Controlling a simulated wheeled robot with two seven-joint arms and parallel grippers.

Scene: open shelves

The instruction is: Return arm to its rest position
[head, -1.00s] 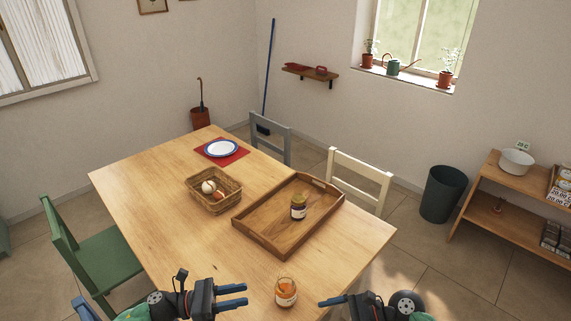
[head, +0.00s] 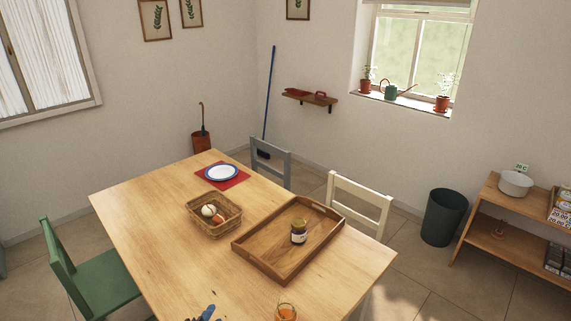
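The tip of my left gripper (head: 205,313) just shows at the bottom edge of the head view, over the near part of the table (head: 160,240). Only its blue fingertips are visible, so its opening cannot be read. My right gripper is out of view. A jar with orange contents (head: 286,313) stands at the table's near edge, to the right of my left gripper and apart from it, partly cut off by the frame. A dark jar with a pale label (head: 299,232) stands upright in the wooden tray (head: 262,266).
A wicker basket (head: 213,229) with round items and a plate (head: 221,172) on a red mat (head: 236,183) are further back. Chairs stand around the table: green (head: 105,283), grey (head: 270,160), cream (head: 358,200). A dark bin (head: 442,218) and shelves (head: 485,240) are at right.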

